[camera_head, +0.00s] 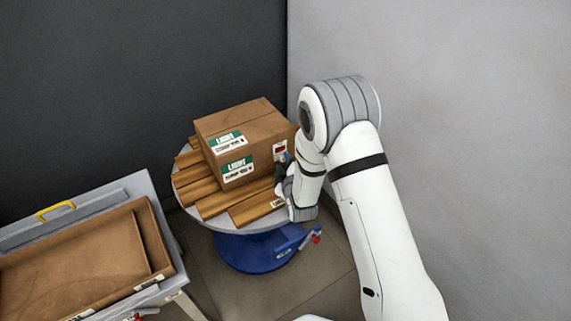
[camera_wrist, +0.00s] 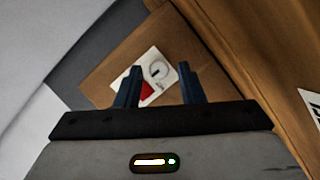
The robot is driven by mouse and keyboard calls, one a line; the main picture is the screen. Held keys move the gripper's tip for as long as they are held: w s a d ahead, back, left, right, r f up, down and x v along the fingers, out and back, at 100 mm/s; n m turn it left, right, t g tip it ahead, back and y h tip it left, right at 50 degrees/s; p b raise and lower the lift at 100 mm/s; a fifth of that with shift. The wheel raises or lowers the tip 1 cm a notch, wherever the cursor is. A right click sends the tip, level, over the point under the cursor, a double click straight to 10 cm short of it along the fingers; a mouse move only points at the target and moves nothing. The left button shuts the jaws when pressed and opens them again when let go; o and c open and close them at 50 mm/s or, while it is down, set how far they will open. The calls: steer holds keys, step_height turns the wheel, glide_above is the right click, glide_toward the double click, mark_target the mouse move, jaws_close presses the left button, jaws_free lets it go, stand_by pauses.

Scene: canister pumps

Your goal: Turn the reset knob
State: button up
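In the wrist view the white panel (camera_wrist: 144,88) lies tilted on the box face (camera_wrist: 112,62). A round, pale grey shape (camera_wrist: 158,70) on it may be the reset knob; I cannot tell whether it stands out from the panel. My gripper (camera_wrist: 160,66) is open, its two dark blue fingers apart on either side of the panel in that view, with nothing between them. I cannot tell whether they touch it.
Wooden planks (camera_head: 214,203) lie under and around the box on the grey round tabletop (camera_head: 262,224), which has a blue base (camera_head: 250,254). A grey cart with a brown tray (camera_head: 80,262) stands at lower left. Walls close in behind and at right.

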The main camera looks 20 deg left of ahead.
jaws_close()
steer(key=shift+d, duration=0.2)
steer(key=shift+a, duration=0.15)
